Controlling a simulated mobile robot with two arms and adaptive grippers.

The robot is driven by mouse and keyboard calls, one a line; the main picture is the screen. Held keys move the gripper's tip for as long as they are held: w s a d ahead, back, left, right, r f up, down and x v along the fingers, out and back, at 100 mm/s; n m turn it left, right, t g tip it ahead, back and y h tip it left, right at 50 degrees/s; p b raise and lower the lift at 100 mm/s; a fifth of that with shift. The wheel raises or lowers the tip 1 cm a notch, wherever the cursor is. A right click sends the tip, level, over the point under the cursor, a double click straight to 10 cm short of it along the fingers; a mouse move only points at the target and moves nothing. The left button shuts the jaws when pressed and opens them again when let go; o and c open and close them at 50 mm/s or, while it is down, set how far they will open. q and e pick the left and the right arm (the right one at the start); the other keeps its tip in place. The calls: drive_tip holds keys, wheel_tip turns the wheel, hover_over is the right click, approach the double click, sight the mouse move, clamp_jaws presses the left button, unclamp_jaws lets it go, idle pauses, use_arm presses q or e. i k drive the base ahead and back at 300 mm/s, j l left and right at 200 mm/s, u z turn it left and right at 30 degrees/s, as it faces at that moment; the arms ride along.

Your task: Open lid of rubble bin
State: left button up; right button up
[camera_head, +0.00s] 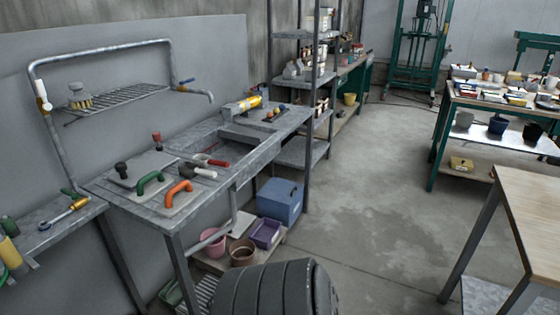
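A dark grey ribbed, rounded bin-like body (275,290) stands at the bottom centre, cut off by the lower edge. Whether it is the rubble bin, and whether it has a lid, I cannot tell. A blue box (280,201) with a flat top and a small dark handle sits under the right end of the grey workbench; its top looks closed. Neither of my grippers is in view.
The grey metal workbench (222,180) holds plates with green (150,181) and orange (178,192) handles. Pots and a purple crate (265,233) sit on its lower shelf. A wooden table (530,200) stands at the right. The concrete floor (385,190) between is clear.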

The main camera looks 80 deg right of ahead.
sight(276, 190)
drive_tip(key=z, duration=2.8)
drive_tip(key=i+l+u, duration=0.1)
drive_tip(key=u, duration=0.3)
drive_tip(key=i+l+u, duration=0.15)
drive_tip(key=u, duration=0.2)
drive_tip(key=i+l+u, duration=0.2)
drive_tip(key=i+l, duration=0.15)
drive_tip(key=l, duration=0.25)
drive_tip(key=i+l+u, duration=0.1)
drive_tip(key=l, duration=0.25)
drive_tip(key=i+l+u, duration=0.1)
drive_tip(key=i+l, duration=0.15)
drive_tip(key=i+l+u, duration=0.1)
drive_tip(key=l, duration=0.35)
drive_tip(key=i+l+u, duration=0.1)
drive_tip(key=l, duration=0.25)
drive_tip(key=i, duration=0.1)
